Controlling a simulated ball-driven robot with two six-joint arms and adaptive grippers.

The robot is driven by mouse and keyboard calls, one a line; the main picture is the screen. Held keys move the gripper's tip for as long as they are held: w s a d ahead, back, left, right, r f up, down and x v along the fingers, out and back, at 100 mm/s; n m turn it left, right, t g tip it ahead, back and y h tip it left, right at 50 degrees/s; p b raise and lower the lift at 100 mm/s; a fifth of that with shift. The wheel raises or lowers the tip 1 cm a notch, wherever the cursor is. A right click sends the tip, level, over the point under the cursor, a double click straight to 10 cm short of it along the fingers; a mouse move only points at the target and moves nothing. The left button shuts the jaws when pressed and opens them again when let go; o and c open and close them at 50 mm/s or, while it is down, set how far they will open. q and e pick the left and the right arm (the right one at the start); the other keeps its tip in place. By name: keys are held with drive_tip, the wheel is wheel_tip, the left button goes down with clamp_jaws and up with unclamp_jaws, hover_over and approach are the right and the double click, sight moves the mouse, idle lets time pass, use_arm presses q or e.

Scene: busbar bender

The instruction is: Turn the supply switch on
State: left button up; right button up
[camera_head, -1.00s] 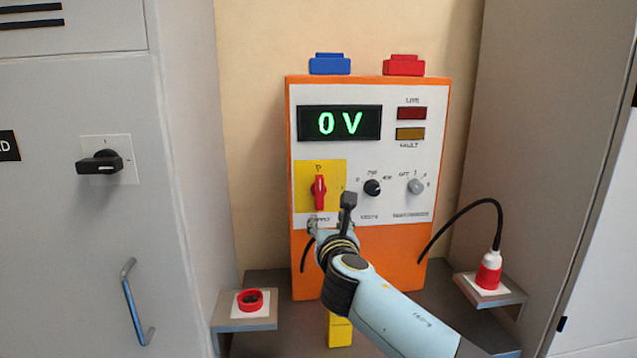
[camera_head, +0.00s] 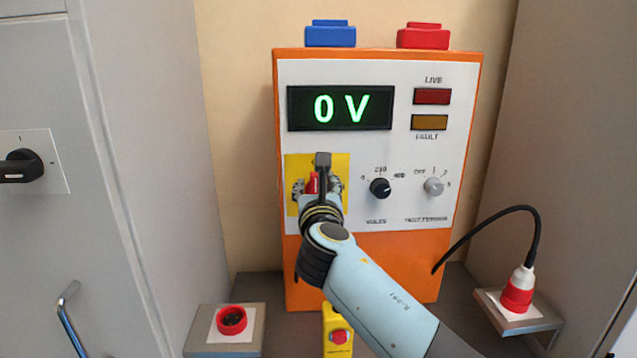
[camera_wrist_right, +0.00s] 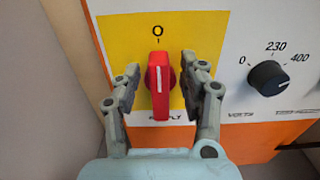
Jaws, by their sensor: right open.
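The supply switch (camera_wrist_right: 158,87) is a red rotary handle on a yellow plate (camera_wrist_right: 110,35) with an O mark above it. Its white line stands upright, pointing to the O. In the head view the red switch (camera_head: 312,183) is partly hidden by my right gripper (camera_head: 318,188). In the right wrist view my right gripper (camera_wrist_right: 159,85) is open, with one finger on each side of the handle. A small gap shows on both sides, and the handle is not gripped. My left gripper is not in view.
The orange test unit (camera_head: 365,258) shows 0 V on its display (camera_head: 340,108). The live lamp (camera_head: 432,97) and fault lamp (camera_head: 430,122) look dark. A volts knob (camera_head: 380,188) is right of the switch. A red plug with a black cable (camera_head: 518,290) stands at right.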

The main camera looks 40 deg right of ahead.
drive_tip(key=shift+r, duration=0.1)
clamp_jaws()
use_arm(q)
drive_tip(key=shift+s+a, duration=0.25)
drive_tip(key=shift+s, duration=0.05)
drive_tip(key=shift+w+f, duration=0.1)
